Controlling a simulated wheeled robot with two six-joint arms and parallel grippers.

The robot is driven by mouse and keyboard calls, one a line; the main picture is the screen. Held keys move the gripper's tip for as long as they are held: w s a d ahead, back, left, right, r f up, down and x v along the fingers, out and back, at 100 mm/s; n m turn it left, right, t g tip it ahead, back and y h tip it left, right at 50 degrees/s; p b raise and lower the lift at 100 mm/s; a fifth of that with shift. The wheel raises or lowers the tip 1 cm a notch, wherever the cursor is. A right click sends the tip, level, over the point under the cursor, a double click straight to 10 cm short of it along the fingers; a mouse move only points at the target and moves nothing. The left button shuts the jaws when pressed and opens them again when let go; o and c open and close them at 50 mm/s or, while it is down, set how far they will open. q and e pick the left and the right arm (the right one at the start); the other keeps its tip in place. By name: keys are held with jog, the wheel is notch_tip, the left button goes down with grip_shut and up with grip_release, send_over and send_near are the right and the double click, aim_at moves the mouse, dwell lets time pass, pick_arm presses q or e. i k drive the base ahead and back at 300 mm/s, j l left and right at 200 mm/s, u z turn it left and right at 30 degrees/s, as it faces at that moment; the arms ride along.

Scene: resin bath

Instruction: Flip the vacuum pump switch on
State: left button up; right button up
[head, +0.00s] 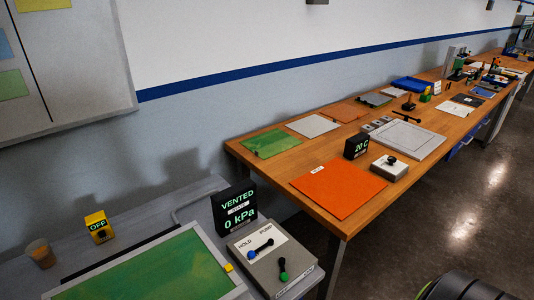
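Neither of my grippers is in view.
A green panel in a pale frame (150,272) fills much of the cart's front. A brown cup (40,253) stands left of the switch box. A long wooden bench (315,205) with mats and tools runs to the right.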

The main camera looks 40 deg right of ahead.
aim_at(284, 277)
jog(key=z, duration=1.25)
